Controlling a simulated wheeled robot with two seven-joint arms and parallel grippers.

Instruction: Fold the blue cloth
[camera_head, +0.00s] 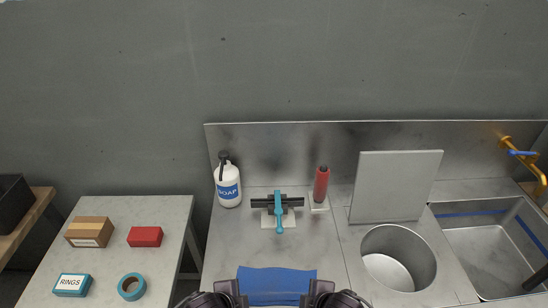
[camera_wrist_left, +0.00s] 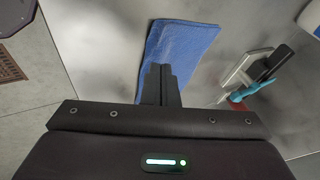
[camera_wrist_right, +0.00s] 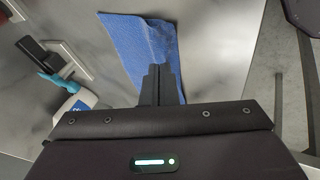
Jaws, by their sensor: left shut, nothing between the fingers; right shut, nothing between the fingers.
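The blue cloth (camera_head: 277,284) lies on the steel counter at the bottom middle of the head view, and its near part runs out of the picture. My left gripper (camera_head: 232,297) is at the cloth's left edge and my right gripper (camera_head: 320,296) at its right edge. In the left wrist view the cloth (camera_wrist_left: 182,47) lies flat beyond the closed fingers (camera_wrist_left: 158,72). In the right wrist view the cloth (camera_wrist_right: 135,45) spreads beyond the closed fingers (camera_wrist_right: 159,72). Both grippers are shut and empty. I cannot tell whether the fingertips touch the cloth.
Behind the cloth stand a soap bottle (camera_head: 228,185), a teal-handled tool (camera_head: 278,212) and a red cylinder (camera_head: 321,184). To the right are a round hole (camera_head: 398,280), an upright grey panel (camera_head: 396,185) and a sink (camera_head: 490,240). A side table (camera_head: 105,212) with boxes and a blue ring is at left.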

